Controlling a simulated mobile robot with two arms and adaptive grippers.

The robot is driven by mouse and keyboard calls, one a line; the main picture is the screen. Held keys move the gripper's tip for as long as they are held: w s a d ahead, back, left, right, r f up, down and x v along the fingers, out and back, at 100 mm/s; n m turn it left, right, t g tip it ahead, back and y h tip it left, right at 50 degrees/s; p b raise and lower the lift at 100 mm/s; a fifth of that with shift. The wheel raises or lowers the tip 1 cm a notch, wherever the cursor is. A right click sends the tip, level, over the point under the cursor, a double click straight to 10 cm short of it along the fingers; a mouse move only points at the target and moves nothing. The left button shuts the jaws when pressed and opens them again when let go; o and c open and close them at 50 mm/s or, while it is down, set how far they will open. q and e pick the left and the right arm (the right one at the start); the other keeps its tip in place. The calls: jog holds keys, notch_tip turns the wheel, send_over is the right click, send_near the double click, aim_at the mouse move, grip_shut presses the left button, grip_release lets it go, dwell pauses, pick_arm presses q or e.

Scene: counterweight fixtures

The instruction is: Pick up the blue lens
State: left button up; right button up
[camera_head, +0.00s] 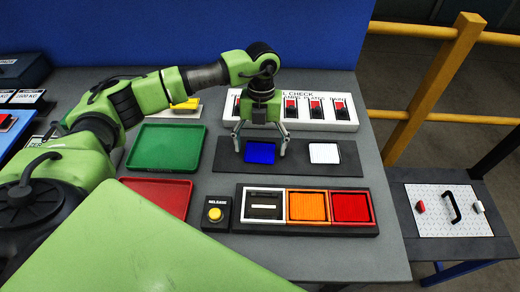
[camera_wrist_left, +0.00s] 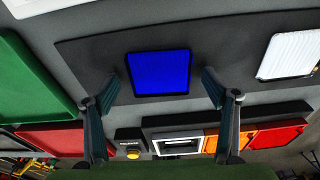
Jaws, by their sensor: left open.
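The blue lens (camera_head: 260,153) is a flat square on a dark plate (camera_head: 350,170) on the grey table. It also shows in the left wrist view (camera_wrist_left: 159,72), near the middle. My left gripper (camera_head: 260,148) is open above the lens, with one finger to each side of it. In the left wrist view the fingertips (camera_wrist_left: 160,88) stand apart from the lens, with nothing between them. I cannot tell how high they are above the plate. My right gripper is not in view.
A white lens (camera_head: 324,153) lies right of the blue one. In front are a white-framed slot (camera_head: 264,217), orange (camera_head: 308,208) and red (camera_head: 351,208) lenses, and a yellow button (camera_head: 215,214). Green (camera_head: 166,170) and red (camera_head: 176,209) trays are left. A switch panel (camera_head: 343,124) stands behind.

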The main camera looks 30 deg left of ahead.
pick_arm(q)
jog(key=c, duration=1.2)
jog(key=shift+r, duration=0.15)
